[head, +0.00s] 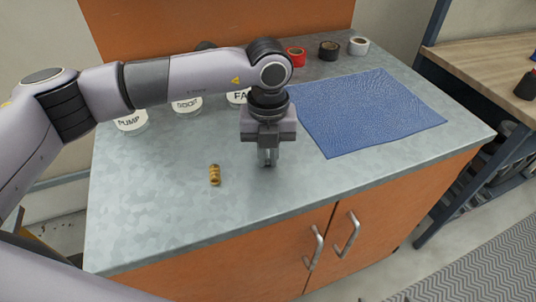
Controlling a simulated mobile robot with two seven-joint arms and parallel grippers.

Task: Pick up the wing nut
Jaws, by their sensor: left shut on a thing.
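My left gripper (267,160) points straight down at the counter, left of the blue cloth. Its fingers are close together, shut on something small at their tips. The thing between them is mostly hidden and too small to make out clearly; it is likely the wing nut. I see no wing nut elsewhere on the counter. I cannot tell whether the fingertips touch the counter or hang just above it. My right gripper is not in view.
A brass fitting (214,175) stands on the grey metal counter (150,215), left of the gripper. A blue cloth (365,110) lies to the right. Behind are labelled white containers (131,122), partly hidden by my arm, and red (296,57), black (328,50) and white (358,46) tape rolls.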

